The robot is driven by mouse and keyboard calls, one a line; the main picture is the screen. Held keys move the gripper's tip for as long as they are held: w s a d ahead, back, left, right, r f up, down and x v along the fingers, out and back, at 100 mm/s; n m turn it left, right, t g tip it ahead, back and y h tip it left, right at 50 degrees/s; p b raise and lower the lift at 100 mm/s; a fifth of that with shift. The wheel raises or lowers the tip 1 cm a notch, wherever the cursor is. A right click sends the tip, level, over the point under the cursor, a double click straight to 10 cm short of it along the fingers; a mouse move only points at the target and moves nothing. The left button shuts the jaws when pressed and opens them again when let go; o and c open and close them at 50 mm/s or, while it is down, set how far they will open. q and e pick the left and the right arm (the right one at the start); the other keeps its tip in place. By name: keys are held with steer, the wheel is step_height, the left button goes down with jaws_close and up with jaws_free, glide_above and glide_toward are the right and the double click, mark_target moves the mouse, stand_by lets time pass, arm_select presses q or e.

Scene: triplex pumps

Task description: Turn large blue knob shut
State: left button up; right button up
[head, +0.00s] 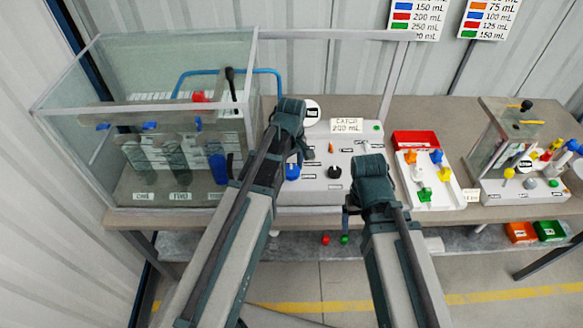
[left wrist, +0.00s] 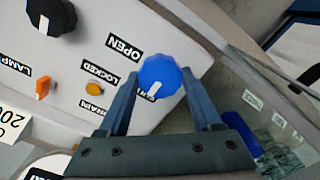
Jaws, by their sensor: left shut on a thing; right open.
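The large blue knob (head: 292,172) is on the front of a white panel (head: 325,185) in the middle of the bench. In the left wrist view the blue knob (left wrist: 160,74) sits between the fingers of my left gripper (left wrist: 160,95), which is shut on it. The knob's white pointer line points down and slightly left there. An OPEN label (left wrist: 122,47) is up and left of the knob, and another label beside it is partly hidden. In the head view my left gripper (head: 296,158) is at the knob. My right gripper (head: 349,210) is open and empty, in front of the bench.
A glass tank (head: 150,75) with bottles stands left of the panel. A black knob (head: 334,172) is on the same panel, right of the blue one. A white tray of small coloured parts (head: 410,198) and a second glass device (head: 500,130) stand at the right.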

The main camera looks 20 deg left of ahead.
mark_target(292, 170)
stand_by(0.5)
arm_select(q)
steer(key=o, duration=1.4)
step_height(292, 170, up, 14)
steer(key=p, duration=1.3)
steer(key=shift+f+p, duration=0.1)
steer(key=shift+p, duration=0.3)
steer(key=shift+f, duration=0.15)
step_height(292, 170, down, 13)
steer(key=b, duration=1.3)
steer(key=shift+f+b, duration=0.15)
steer(key=shift+b, duration=0.15)
